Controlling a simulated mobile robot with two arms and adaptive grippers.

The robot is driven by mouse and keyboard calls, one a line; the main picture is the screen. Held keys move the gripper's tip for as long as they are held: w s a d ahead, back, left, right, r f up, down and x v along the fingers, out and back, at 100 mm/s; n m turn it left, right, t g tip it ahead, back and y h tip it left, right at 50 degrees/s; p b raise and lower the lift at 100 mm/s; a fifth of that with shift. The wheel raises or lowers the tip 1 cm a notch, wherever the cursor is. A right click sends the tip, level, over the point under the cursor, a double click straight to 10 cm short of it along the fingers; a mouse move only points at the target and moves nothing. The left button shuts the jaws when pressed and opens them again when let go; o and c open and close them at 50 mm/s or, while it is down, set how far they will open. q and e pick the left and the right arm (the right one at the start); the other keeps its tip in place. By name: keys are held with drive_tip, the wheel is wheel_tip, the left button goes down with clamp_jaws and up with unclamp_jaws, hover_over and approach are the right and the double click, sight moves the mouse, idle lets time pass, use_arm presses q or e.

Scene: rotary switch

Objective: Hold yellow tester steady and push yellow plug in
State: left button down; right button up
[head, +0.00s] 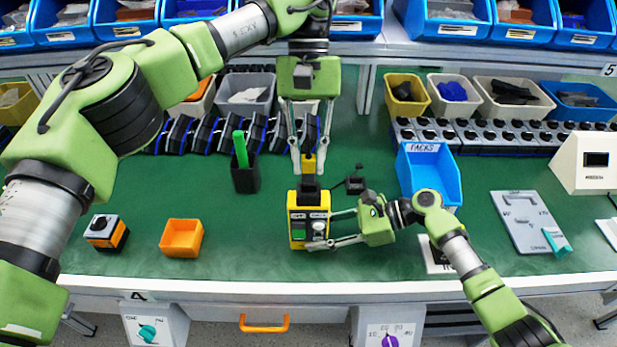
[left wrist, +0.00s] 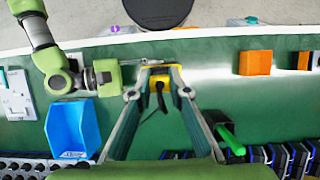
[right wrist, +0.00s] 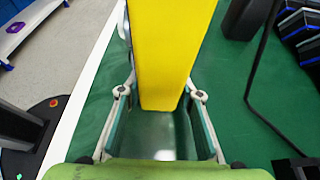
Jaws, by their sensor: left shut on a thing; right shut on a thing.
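The yellow tester (head: 296,230) stands upright on the green bench, with a green screen, a white knob and a black socket (head: 310,190) on top. My right gripper (head: 322,229) is shut on the tester from the right. The tester's yellow side (right wrist: 170,50) fills the space between the fingers in the right wrist view. My left gripper (head: 308,168) points down above the tester and is shut on the yellow plug (head: 309,161). The plug is just above the black socket in the head view; I cannot tell whether they touch. In the left wrist view the left fingertips partly hide the plug and tester.
A black holder with a green stick (head: 240,150) and an orange tray (head: 181,238) lie left. A blue bin (head: 430,175) stands close behind my right arm. A dark cable piece (head: 355,184) is beside the tester. Switch rows and bins line the back.

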sight(308, 179)
use_arm(q)
drive_tip(key=shift+f, duration=2.55)
drive_tip(key=c, duration=1.9)
unclamp_jaws()
drive_tip(key=shift+f, duration=0.1)
drive_tip(key=v, duration=0.7)
drive_tip(key=shift+r, duration=0.4)
